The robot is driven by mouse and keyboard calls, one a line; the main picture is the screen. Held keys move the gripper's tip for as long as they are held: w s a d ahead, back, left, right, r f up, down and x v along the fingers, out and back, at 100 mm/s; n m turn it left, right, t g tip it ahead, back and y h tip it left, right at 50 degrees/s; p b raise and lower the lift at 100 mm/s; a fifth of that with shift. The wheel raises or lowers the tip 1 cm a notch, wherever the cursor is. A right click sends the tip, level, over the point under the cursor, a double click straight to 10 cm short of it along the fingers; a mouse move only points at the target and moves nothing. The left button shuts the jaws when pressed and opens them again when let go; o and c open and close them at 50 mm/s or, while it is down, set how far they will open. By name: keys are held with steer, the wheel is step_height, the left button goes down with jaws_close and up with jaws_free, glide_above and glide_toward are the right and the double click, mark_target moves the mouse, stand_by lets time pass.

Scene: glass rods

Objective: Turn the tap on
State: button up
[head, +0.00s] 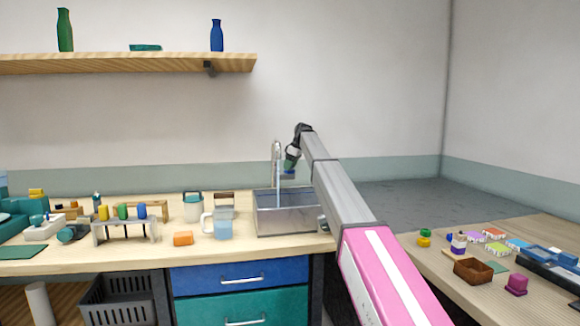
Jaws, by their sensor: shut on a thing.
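The tap (276,150) is a tall, curved metal spout at the back of the steel sink (290,222). A thin pale-blue streak (278,190) hangs below the spout into the basin and looks like running water. My gripper (289,167) points down just to the right of the spout, above the sink. It is shut on a small dark-blue piece (288,173) that appears to be the tap's handle; the fingers are small and partly hide it. My arm comes in from the lower right and covers the sink's right side.
A light-blue jug (221,224), an orange block (183,238) and a lidded jar (193,207) stand on the counter left of the sink. A rod rack (125,224) is further left. A side table (455,295) with small items is at right. A shelf (130,63) hangs above.

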steer(key=n+g, duration=0.1)
steer(key=n, duration=0.2)
steer(key=n+g, duration=0.1)
steer(key=n, duration=0.2)
steer(key=shift+w+g, duration=0.15)
steer(key=shift+g, duration=0.15)
steer(key=shift+n, duration=0.4)
steer(key=o, duration=0.9)
steer(key=v, duration=1)
steer(key=shift+d+r, duration=0.1)
steer(key=shift+r, duration=0.3)
